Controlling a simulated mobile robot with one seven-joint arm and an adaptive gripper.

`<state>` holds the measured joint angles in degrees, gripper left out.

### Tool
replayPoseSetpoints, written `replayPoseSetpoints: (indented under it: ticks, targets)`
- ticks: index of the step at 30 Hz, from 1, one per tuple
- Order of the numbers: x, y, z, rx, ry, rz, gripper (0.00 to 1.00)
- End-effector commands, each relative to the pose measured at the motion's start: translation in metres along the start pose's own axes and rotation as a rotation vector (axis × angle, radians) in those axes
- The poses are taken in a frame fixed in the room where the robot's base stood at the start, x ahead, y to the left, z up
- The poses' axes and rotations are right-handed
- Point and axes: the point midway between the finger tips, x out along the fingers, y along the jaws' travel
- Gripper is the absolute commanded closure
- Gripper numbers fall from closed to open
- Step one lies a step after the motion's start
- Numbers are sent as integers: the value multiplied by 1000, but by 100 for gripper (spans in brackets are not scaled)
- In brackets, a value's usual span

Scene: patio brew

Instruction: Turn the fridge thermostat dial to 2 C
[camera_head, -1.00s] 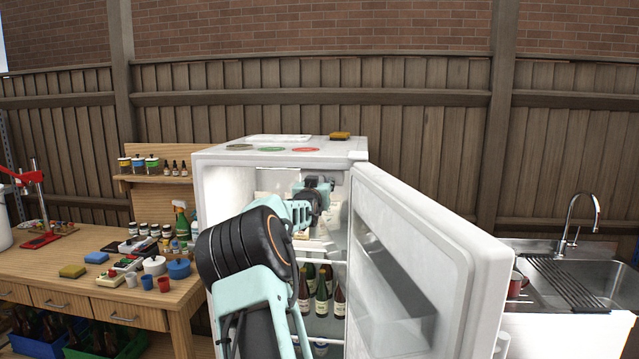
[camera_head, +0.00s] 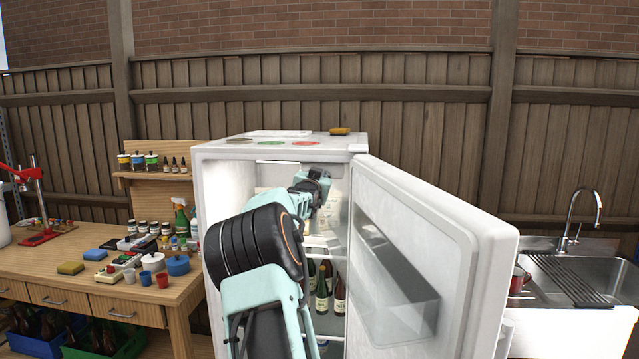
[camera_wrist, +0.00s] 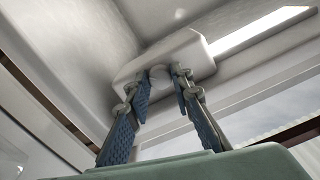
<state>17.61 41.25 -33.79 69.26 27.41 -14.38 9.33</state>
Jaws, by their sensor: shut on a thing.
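The thermostat dial (camera_wrist: 158,77) is a small round whitish knob on a white housing (camera_wrist: 135,70) at the fridge's inner ceiling, in the wrist view. My gripper (camera_wrist: 162,73) has its two blue-padded fingers on either side of the dial, shut on it. I cannot read any scale or number on the dial. In the head view the white fridge (camera_head: 215,185) stands with its door (camera_head: 470,240) open to the right. My arm reaches into its upper compartment; the fingertips and dial are hidden there.
A lit strip (camera_wrist: 265,24) runs beside the housing. Bottles (camera_head: 340,293) stand on a shelf below my arm. The open door is close on the arm's right. A wooden bench (camera_head: 190,292) with jars and cups is at left, a sink (camera_head: 575,275) at right.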

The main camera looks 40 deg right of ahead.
Motion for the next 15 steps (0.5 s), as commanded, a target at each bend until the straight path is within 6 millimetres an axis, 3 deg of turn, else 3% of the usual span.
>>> replayPoseSetpoints:
  ticks: [9,10,15]
  targets:
    - [0,0,0,15,-2,1,100]
    - [0,0,0,15,-2,1,77]
    - [0,0,0,14,-1,1,62]
